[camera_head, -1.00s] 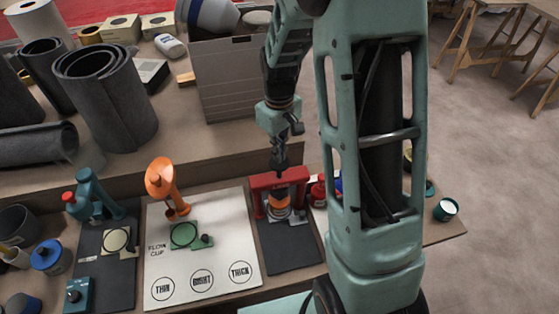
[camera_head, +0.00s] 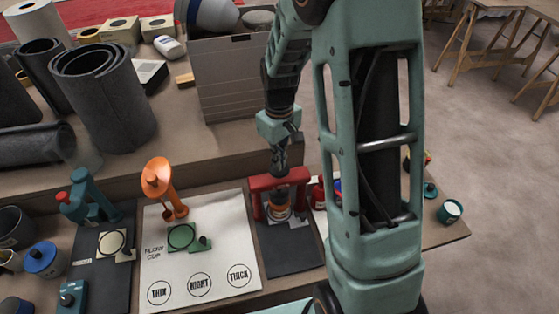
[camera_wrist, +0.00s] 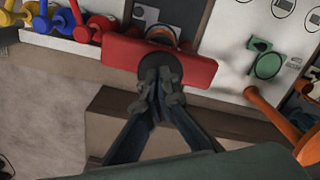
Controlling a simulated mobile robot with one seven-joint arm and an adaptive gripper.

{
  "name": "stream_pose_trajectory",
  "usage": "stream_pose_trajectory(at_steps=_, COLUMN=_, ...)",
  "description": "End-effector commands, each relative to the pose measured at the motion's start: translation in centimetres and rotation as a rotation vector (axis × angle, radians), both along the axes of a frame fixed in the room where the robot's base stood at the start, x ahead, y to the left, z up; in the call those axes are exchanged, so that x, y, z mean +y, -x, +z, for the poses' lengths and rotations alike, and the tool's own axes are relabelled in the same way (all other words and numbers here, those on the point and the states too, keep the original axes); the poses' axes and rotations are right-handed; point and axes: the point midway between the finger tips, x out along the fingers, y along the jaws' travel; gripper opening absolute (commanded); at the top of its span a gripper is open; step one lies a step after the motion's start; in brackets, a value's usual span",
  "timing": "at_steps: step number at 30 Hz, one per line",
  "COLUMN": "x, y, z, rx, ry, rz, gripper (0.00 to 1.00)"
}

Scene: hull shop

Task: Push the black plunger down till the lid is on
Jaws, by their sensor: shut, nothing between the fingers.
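The red press frame (camera_head: 294,179) stands on a dark mat, and its red crossbar (camera_wrist: 190,67) spans the upper middle of the wrist view. A round can with an orange band (camera_head: 279,212) sits under the crossbar, and its orange rim also shows in the wrist view (camera_wrist: 161,33). My gripper (camera_head: 279,172) is shut and empty, pointing down at the middle of the crossbar.
A white flow cup board (camera_head: 205,260) lies left of the press, with an orange stand (camera_head: 160,182) behind it. A raised wooden ledge (camera_head: 130,182) runs behind. The dark mat (camera_head: 290,260) is clear in front.

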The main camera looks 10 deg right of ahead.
Motion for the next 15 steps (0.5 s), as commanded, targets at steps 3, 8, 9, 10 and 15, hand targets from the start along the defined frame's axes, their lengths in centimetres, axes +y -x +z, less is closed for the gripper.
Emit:
stream_pose_trajectory(at_steps=3, x=0.01, y=0.03, z=-0.63, rx=0.001, ry=0.0, rz=0.0, gripper=0.0)
stream_pose_trajectory(at_steps=8, x=0.01, y=0.02, z=-0.85, rx=0.0, ry=0.0, rz=0.0, gripper=0.0)
stream_pose_trajectory(at_steps=9, x=0.01, y=0.03, z=-0.84, rx=0.001, ry=0.0, rz=0.0, gripper=0.0)
stream_pose_trajectory(at_steps=10, x=0.01, y=0.03, z=-0.85, rx=0.001, ry=0.0, rz=0.0, gripper=0.0)
stream_pose_trajectory(at_steps=15, x=0.0, y=0.04, z=-0.97, rx=0.001, ry=0.0, rz=0.0, gripper=0.0)
